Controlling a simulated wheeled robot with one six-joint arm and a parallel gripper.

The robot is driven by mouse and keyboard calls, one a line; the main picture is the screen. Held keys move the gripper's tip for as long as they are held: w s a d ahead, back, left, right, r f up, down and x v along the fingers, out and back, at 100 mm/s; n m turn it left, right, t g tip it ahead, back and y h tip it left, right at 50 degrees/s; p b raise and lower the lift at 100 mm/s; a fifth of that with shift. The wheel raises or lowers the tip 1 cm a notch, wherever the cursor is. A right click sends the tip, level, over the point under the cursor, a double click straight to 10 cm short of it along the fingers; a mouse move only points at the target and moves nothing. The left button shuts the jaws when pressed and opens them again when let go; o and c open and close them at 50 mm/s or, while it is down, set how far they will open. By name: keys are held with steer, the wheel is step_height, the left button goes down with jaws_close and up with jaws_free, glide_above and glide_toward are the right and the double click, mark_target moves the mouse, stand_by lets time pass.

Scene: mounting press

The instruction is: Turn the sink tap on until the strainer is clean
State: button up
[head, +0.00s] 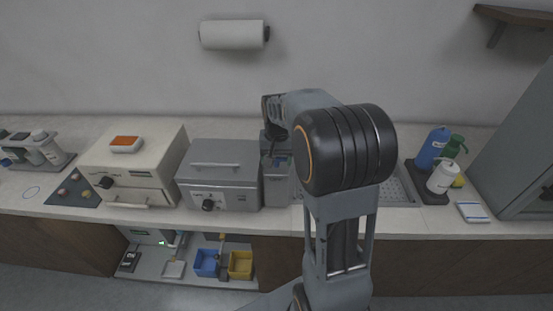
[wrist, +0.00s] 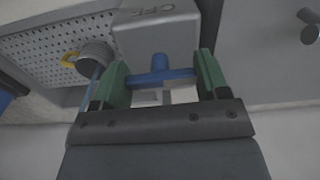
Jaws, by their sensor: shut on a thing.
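In the wrist view, my gripper (wrist: 163,77) has its two green fingers on either side of a blue T-shaped handle (wrist: 172,75) and is shut on its crossbar. The handle sticks out of a grey block (wrist: 155,35) with lettering that looks like "OFF". A round grey piece (wrist: 97,57) is left of the block, over a perforated metal drainboard (wrist: 45,52). I cannot make out the strainer or whether water runs. In the head view my arm hides the tap and most of the sink; part of the drainboard (head: 396,186) shows.
A grey machine (head: 218,178) and a cream machine (head: 132,168) stand left of the sink. Blue (head: 432,148), green and white bottles stand in a dark tray at the right, near a grey cabinet (head: 525,150). A paper roll (head: 232,34) hangs on the wall.

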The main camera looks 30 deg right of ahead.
mark_target(277, 158)
steer(key=shift+m, duration=0.3)
steer(key=o, duration=0.9)
steer(key=shift+o, duration=0.2)
steer(key=shift+r, duration=0.1)
step_height(277, 158, up, 14)
steer(key=shift+w+f, duration=0.1)
steer(key=shift+f, duration=0.1)
stand_by(0.4)
